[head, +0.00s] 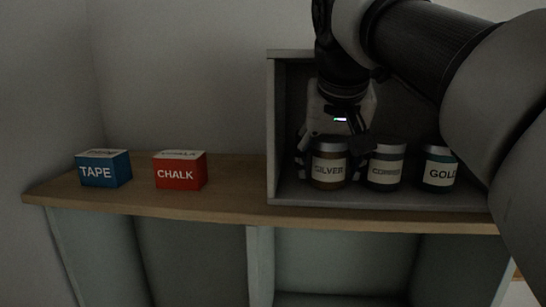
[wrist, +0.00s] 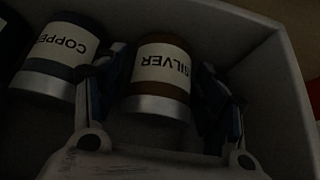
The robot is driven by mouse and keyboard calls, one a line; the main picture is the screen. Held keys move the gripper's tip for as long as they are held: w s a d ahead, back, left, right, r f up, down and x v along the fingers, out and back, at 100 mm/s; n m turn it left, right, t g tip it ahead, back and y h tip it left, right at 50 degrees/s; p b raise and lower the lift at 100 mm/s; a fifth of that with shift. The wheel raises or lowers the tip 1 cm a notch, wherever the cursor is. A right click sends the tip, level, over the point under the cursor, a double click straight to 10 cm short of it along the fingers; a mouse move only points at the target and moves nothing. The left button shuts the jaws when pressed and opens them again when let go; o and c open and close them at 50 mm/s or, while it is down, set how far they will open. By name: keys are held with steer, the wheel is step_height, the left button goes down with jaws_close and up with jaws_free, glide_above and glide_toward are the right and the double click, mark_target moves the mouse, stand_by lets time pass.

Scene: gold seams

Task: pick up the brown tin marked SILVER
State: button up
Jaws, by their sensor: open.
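The brown tin marked SILVER (head: 328,172) stands upright at the left end of a row of tins inside an open-fronted grey box. It also shows in the wrist view (wrist: 161,70), with its label upside down and its silvery lid towards my gripper. My gripper (head: 333,148) reaches down into the box at this tin. In the wrist view my gripper (wrist: 158,92) is open, with one dark finger on each side of the brown tin. The left finger lies in the space between it and the COPPER tin. I cannot tell whether either finger touches the tin.
The tin marked COPPER (head: 385,175) stands close to the right of the brown tin, and the GOLD tin (head: 439,176) beyond it. The grey box (head: 272,130) has a side wall near my gripper. A red CHALK box (head: 180,174) and blue TAPE box (head: 103,171) stand left on the wooden shelf (head: 232,182).

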steer(key=shift+w, duration=0.15)
steer(key=shift+c, duration=1.3)
steer(key=c, duration=0.7)
steer(key=shift+w+r+p, duration=0.1)
steer(key=shift+r+p, duration=0.05)
steer(key=shift+p, duration=0.3)
